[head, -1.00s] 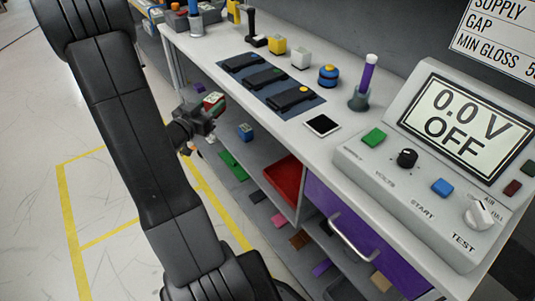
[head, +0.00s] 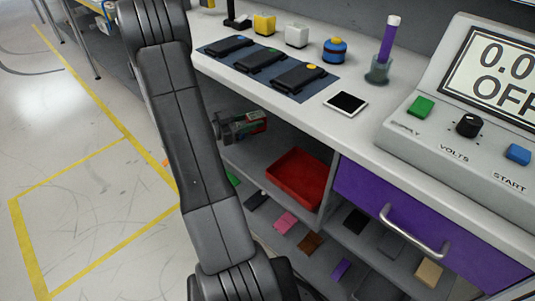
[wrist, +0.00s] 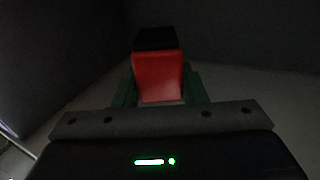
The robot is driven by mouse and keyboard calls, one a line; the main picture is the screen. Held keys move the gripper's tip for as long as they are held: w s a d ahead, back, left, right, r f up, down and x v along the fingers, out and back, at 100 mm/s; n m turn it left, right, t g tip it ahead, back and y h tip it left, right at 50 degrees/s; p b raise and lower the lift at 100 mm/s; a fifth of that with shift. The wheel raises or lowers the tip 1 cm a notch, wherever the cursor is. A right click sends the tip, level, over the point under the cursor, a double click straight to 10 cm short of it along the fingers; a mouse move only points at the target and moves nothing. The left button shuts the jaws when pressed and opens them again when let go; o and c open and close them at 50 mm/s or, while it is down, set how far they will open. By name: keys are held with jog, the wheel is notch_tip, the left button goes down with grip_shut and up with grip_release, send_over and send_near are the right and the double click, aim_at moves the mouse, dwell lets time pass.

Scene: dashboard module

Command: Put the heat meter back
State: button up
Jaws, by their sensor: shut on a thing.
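My gripper (head: 240,127) is shut on a red block-like thing with a dark end, which I take to be the heat meter (head: 257,121). It is in the open left bay below the counter, above the lower shelf. In the wrist view, the red body of the heat meter (wrist: 158,78) stands out beyond the gripper bar, with dark green parts on both sides. I cannot tell whether these green parts are the jaws or the meter. My arm hides part of the bay in the head view. I cannot tell if the meter touches a surface.
A red tray (head: 296,178) stands on the shelf right of my gripper. The white counter edge (head: 290,112) is above. A purple drawer (head: 425,225) with a metal handle is to the right. Several coloured flat pieces lie on the lower shelf. The floor at left is clear.

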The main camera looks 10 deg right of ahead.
notch_tip(320, 180, down, 10)
jog(key=b, duration=0.3)
jog(key=shift+f, duration=0.2)
jog(key=o, duration=1.2)
jog(key=shift+c, duration=0.2)
jog(key=shift+r, duration=0.1)
jog(key=shift+r, duration=0.2)
jog(key=s+a+p, duration=0.2)
jog(key=a, duration=0.9)
jog(key=shift+s+a, duration=0.15)
jog(key=shift+a, duration=0.25)
jog(key=shift+f, duration=0.1)
